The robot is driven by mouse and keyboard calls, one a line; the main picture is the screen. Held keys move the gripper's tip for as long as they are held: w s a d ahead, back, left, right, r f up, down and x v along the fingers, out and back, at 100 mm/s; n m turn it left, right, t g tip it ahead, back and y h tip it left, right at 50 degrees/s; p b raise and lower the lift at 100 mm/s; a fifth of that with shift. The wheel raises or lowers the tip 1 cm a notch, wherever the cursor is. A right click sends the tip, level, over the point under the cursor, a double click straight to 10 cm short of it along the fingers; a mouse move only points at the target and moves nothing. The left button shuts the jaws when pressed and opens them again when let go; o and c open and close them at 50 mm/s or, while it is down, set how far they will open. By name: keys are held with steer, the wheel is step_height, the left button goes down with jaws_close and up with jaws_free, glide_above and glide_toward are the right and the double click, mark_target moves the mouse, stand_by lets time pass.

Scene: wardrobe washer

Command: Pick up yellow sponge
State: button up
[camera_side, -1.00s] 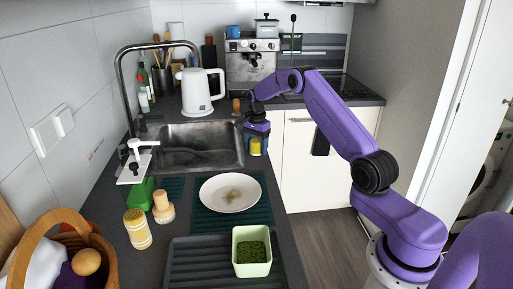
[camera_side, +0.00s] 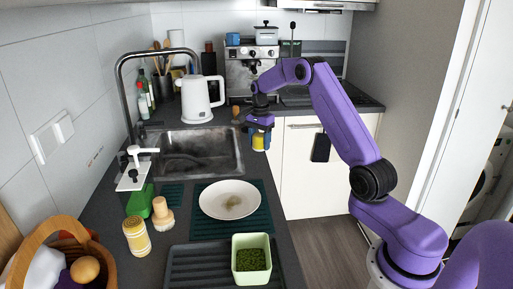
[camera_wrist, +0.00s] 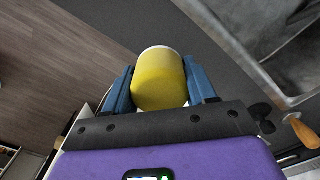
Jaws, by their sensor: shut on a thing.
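The yellow sponge (camera_side: 259,142) is a rounded yellow piece with a pale end. It sits between the blue fingers of my gripper (camera_side: 260,133), by the counter's right edge near the sink. In the wrist view the sponge (camera_wrist: 160,78) fills the gap between the two fingers of my gripper (camera_wrist: 160,88), which is shut on it. The sponge is in the air with floor and counter edge behind it. Its lower end in the wrist view is hidden by the gripper body.
The sink (camera_side: 198,152) with a tall tap lies left of the gripper. A white kettle (camera_side: 198,98) stands behind. Open floor lies right of the counter.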

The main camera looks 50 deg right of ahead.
steer(key=s+a+r, duration=0.4)
steer(key=s+r, duration=0.3)
steer(key=s, duration=0.3)
steer(key=shift+s+a, duration=0.15)
steer(key=shift+s, duration=0.15)
steer(key=shift+o, duration=1.2)
steer(key=shift+c, duration=0.8)
steer(key=shift+a+f, duration=0.1)
steer(key=shift+a, duration=0.05)
